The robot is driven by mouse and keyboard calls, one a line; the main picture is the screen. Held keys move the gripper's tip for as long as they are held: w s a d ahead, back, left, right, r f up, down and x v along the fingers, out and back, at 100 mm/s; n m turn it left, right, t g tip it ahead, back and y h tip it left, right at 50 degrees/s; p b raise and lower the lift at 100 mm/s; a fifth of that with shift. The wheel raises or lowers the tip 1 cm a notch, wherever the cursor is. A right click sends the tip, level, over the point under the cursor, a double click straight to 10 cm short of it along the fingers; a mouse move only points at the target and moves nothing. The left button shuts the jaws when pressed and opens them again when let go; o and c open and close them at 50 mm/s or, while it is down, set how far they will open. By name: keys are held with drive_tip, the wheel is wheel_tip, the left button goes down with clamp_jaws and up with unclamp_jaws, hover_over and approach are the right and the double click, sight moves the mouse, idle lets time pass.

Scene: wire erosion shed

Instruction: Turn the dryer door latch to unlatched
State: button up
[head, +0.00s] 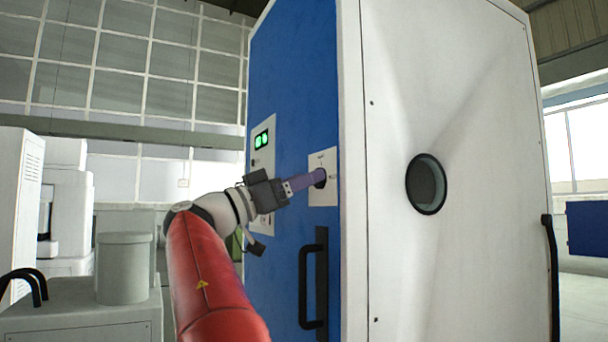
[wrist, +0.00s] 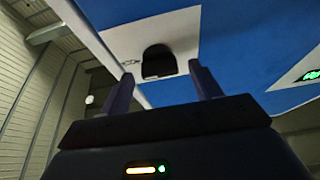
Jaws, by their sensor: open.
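The dryer is a tall cabinet with a blue front (head: 290,100) and a white side. Its door latch is a dark knob (head: 320,178) on a white plate (head: 322,160), above a black vertical handle (head: 313,280). In the wrist view the dark latch knob (wrist: 158,62) stands on its white plate, between and beyond my fingertips. My gripper (head: 308,180) reaches the latch from the left in the head view. In the wrist view my gripper (wrist: 160,80) is open, with one finger on each side of the knob. I cannot tell whether the fingers touch it.
A panel with a green display (head: 262,139) is left of the latch, close to my wrist. The white side has a round dark port (head: 426,184) and a black bar at its right edge. Grey cabinets and a round canister (head: 124,268) stand at the left.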

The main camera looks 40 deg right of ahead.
drive_tip(key=shift+s+d+r, duration=0.15)
drive_tip(key=shift+d+r, duration=0.05)
drive_tip(key=shift+d, duration=0.35)
drive_tip(key=shift+c, duration=0.2)
drive_tip(key=c, duration=0.9)
drive_tip(key=shift+c, duration=0.2)
